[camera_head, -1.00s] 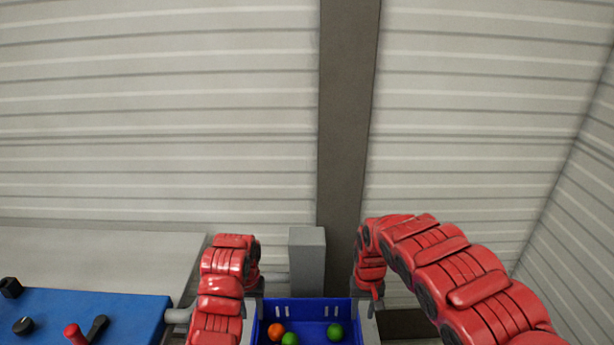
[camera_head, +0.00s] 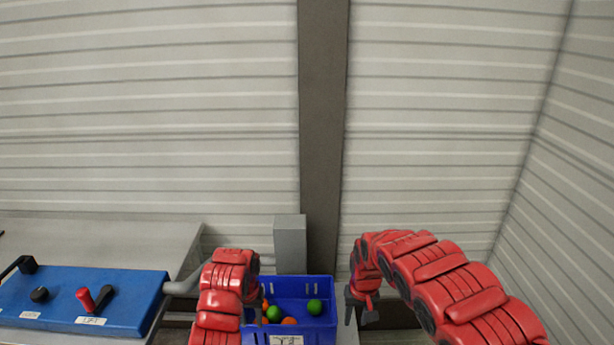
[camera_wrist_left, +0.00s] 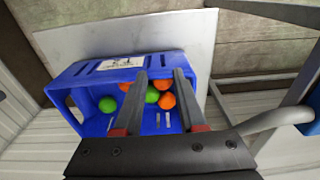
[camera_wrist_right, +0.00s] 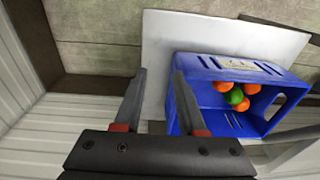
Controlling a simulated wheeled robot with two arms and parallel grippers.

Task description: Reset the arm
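A blue crate (camera_head: 328,326) with orange and green balls sits at the bottom centre of the head view. My left gripper (camera_head: 250,312) is at the crate's left side. The left wrist view shows its two fingers (camera_wrist_left: 158,98) apart, with the crate (camera_wrist_left: 88,68) beyond them and nothing gripped. My right gripper (camera_head: 362,308) is just right of the crate, with a small gap. Its fingers (camera_wrist_right: 158,98) are apart and empty in the right wrist view, where one overlaps the edge of the crate (camera_wrist_right: 225,62).
A grey post (camera_head: 290,245) stands behind the crate. The crate rests on a pale plate (camera_wrist_left: 200,45). Corrugated walls (camera_head: 440,120) close the back and right.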

